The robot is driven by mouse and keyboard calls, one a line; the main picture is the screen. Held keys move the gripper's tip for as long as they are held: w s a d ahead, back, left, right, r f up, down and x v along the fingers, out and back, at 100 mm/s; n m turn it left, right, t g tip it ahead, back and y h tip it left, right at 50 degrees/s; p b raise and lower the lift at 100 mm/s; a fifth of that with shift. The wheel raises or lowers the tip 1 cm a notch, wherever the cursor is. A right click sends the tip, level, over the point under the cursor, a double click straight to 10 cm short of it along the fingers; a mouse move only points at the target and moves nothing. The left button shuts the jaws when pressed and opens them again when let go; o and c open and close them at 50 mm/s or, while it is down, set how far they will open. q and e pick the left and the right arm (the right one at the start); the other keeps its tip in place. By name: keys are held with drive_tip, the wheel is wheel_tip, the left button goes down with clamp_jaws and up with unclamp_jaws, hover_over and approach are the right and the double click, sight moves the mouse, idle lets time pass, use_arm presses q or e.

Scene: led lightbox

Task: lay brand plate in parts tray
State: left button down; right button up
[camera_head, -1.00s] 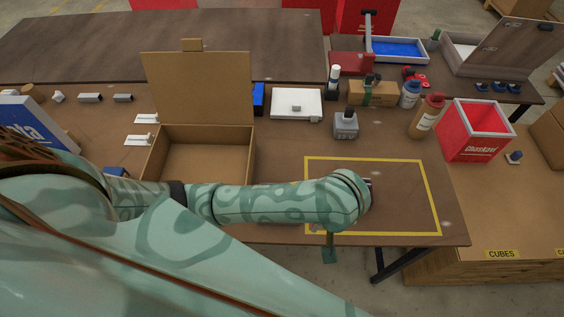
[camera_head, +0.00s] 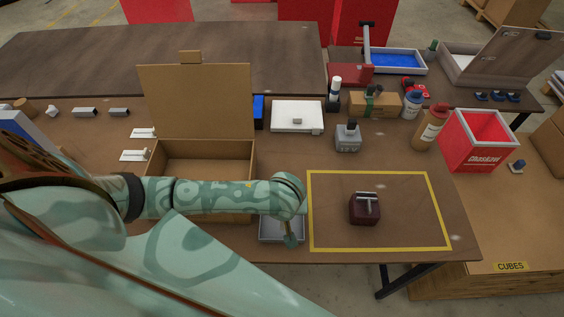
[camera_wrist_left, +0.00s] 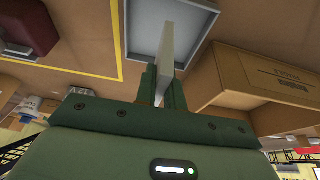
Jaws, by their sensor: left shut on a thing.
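The brand plate (camera_wrist_left: 167,50) is a thin pale grey plate, seen nearly edge-on in the left wrist view. My left gripper (camera_wrist_left: 163,88) is shut on one end of it. The parts tray (camera_wrist_left: 141,45) is a shallow grey tray behind the plate in that view; the plate overlaps it, and I cannot tell whether they touch. In the head view the tray (camera_head: 268,240) sits in front of the cardboard box, partly hidden by my left arm. My left gripper (camera_head: 291,238) is over its right part there. The plate is not clear in that view. My right gripper is not in view.
A yellow-outlined area (camera_head: 430,210) right of the tray holds a dark red block (camera_head: 364,210) with a metal piece on top. The open cardboard box (camera_head: 205,150) stands just behind the tray. A grey device (camera_head: 348,139) and bottles stand farther back.

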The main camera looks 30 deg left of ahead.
use_arm(q)
drive_tip(key=shift+w+a+f, duration=0.25)
drive_tip(key=shift+w+f, duration=0.2)
drive_tip(key=shift+f, duration=0.25)
drive_tip(key=x, duration=0.1)
drive_tip(key=b+x, duration=0.2)
drive_tip(key=shift+s+f, duration=0.25)
drive_tip(key=shift+f, duration=0.1)
drive_tip(key=shift+d, duration=0.1)
drive_tip(key=c, duration=1.5)
unclamp_jaws()
drive_tip(key=shift+f, duration=0.1)
drive_tip(key=p+v, duration=0.5)
drive_tip(key=v, duration=0.7)
drive_tip(key=shift+p, duration=0.35)
